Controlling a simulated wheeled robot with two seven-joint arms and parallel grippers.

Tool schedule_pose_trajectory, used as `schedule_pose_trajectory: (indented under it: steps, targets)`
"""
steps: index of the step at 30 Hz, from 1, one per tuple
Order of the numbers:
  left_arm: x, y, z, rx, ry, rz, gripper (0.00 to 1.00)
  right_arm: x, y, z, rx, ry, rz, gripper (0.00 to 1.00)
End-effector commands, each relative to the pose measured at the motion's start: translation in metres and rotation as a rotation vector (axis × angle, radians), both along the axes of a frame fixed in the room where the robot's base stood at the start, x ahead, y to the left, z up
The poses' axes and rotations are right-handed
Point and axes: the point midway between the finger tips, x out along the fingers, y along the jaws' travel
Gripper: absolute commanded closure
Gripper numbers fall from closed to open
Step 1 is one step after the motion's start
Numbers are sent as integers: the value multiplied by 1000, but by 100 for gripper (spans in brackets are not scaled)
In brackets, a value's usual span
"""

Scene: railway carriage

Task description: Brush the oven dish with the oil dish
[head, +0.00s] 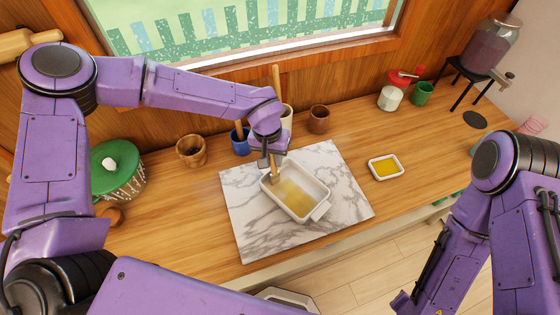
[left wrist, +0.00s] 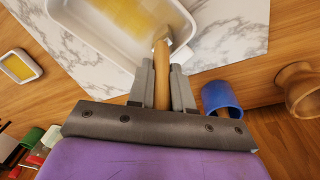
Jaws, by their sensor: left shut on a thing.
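The white oven dish (head: 318,212) sits on a marble board, with a yellow oily film over part of its bottom. It also shows in the left wrist view (left wrist: 88,42). My left gripper (head: 271,163) is shut on the wooden handle of a brush (left wrist: 161,75), over the dish's far left corner. The brush's lower end reaches down into the dish; whether the bristles touch the bottom is hard to tell. The small white oil dish (head: 387,179) with yellow oil stands apart on the counter, right of the board. My right gripper is out of view.
The marble board (head: 250,230) lies on the wooden counter. Behind it stand a blue cup (head: 239,146) with a stick, a wooden cup (head: 191,151) and a brown cup (head: 319,120). A green-lidded pot (head: 117,165) is at left, and a glass dispenser (head: 490,48) at far right.

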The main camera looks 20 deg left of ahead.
Motion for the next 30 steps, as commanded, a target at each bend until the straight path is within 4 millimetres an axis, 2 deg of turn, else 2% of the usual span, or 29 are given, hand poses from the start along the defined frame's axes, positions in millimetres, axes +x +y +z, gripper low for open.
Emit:
schedule_pose_trajectory:
  steps: [4,13,24,30]
  targets:
    - [3,4,0,0,0,0,100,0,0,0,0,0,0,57]
    - [14,-3,0,0,0,-1,100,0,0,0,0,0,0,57]
    - [-2,-28,-1,0,1,-3,100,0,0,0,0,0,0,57]
    - [-5,-34,-1,0,1,-2,100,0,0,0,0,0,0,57]
